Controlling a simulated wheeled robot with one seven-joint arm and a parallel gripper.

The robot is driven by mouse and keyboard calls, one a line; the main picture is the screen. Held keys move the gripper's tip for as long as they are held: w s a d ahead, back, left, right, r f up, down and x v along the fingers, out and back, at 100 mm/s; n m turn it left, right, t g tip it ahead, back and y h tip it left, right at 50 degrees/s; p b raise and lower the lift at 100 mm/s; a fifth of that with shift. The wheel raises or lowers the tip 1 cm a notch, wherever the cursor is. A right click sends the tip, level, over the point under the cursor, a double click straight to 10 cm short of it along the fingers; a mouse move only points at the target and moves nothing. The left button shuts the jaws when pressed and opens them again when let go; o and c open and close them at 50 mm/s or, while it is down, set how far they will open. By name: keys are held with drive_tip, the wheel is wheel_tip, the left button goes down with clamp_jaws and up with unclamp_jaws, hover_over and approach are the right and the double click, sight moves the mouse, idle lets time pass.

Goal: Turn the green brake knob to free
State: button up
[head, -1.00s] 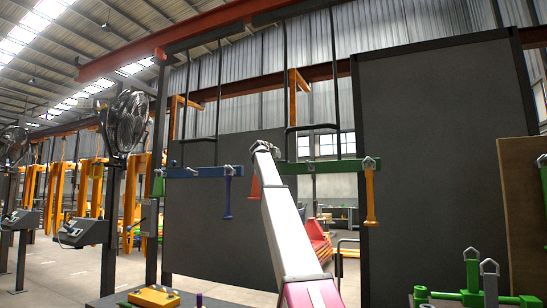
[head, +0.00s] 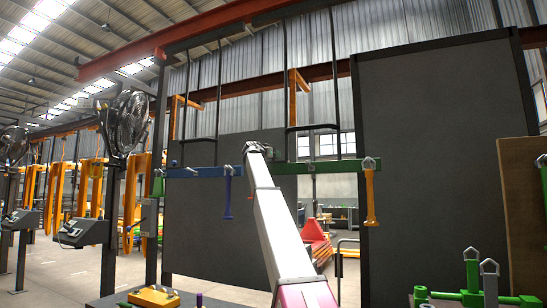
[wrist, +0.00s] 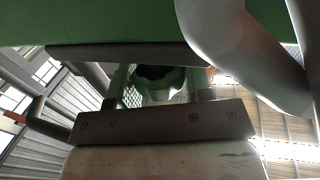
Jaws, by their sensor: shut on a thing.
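The green beam (head: 318,168) hangs in the middle of the head view, joined end to end with a blue beam (head: 205,172). My gripper (head: 254,148) is at the join of the two beams; its fingers are too small to make out there. In the wrist view a green round part with a dark top, which looks like the green brake knob (wrist: 150,90), sits between the dark finger plates of my gripper (wrist: 150,85). The gripper is shut on it. The green beam's underside (wrist: 80,20) fills the top. The knob's setting cannot be read.
A grey curved hook (wrist: 240,50) passes close on the right in the wrist view. Blue (head: 228,192) and orange (head: 370,195) handles hang from the beams. A dark panel (head: 435,150) stands at right; green fittings (head: 472,290) are at lower right.

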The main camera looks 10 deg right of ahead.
drive_tip(key=o, duration=0.9)
drive_tip(key=shift+s+a, duration=0.1)
drive_tip(key=v, duration=1)
drive_tip(key=shift+a, duration=0.25)
drive_tip(key=shift+s, duration=0.15)
